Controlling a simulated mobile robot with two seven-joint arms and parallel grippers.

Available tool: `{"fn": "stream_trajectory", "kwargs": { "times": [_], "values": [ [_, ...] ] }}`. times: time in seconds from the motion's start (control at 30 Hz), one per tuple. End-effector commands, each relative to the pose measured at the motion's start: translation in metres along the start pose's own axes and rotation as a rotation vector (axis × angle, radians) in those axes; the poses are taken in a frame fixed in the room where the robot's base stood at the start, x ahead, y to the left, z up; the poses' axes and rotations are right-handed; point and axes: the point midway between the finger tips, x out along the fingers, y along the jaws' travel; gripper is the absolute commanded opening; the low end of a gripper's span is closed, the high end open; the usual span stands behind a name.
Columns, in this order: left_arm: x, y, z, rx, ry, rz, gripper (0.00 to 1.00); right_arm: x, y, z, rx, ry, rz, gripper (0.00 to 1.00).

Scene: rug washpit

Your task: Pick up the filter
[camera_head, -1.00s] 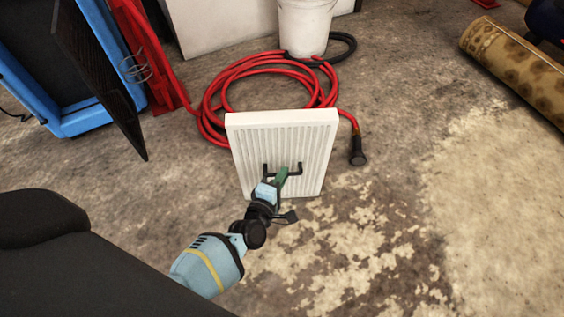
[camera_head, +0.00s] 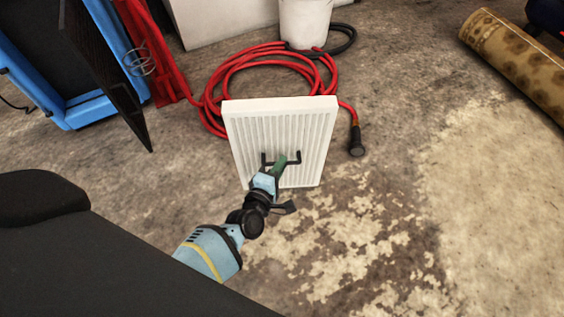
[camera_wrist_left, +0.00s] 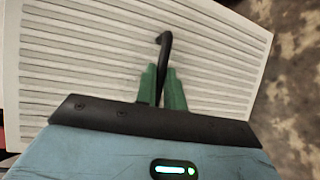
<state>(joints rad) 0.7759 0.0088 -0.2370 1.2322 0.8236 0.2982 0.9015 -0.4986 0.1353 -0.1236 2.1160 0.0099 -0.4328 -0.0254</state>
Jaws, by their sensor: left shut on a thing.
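The filter (camera_head: 310,125) is a white rectangular panel with pleated slats and a black handle on its face. It stands upright and slightly tilted in the middle of the head view. My left gripper (camera_head: 279,166) is shut on the black handle, in front of the filter's lower half. In the left wrist view, the green fingers (camera_wrist_left: 162,88) close on either side of the black handle bar (camera_wrist_left: 165,46), with the slatted face (camera_wrist_left: 100,60) behind. Whether the filter's lower edge touches the floor is not clear. My right gripper is not in view.
A coiled red hose (camera_head: 225,82) with a black nozzle (camera_head: 356,141) lies behind the filter. A white bucket (camera_head: 305,22) stands at the back. A blue-framed unit (camera_head: 92,112) and a red stand (camera_head: 158,55) are at left. A rolled rug (camera_head: 520,62) lies at right.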

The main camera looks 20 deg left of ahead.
Motion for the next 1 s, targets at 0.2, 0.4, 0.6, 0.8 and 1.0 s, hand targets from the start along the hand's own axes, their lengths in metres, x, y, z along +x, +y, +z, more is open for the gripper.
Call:
{"fn": "stream_trajectory", "kwargs": {
  "times": [0.2,0.4,0.6,0.8,1.0],
  "values": [
    [-0.06,-0.003,-0.001,0.001,-0.001,-0.002,0.0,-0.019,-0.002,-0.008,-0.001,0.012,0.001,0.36],
    [-0.105,-0.007,-0.001,0.002,-0.001,-0.001,0.0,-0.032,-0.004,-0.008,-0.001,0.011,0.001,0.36],
    [-0.131,-0.01,-0.001,-0.001,0.001,0.001,0.0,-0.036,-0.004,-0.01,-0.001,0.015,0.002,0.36],
    [-0.141,-0.011,-0.001,0.0,0.0,0.001,0.0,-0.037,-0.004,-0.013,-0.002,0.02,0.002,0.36],
    [-0.141,-0.011,-0.001,0.0,0.0,0.001,0.0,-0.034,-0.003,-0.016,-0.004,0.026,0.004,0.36]
  ]
}}
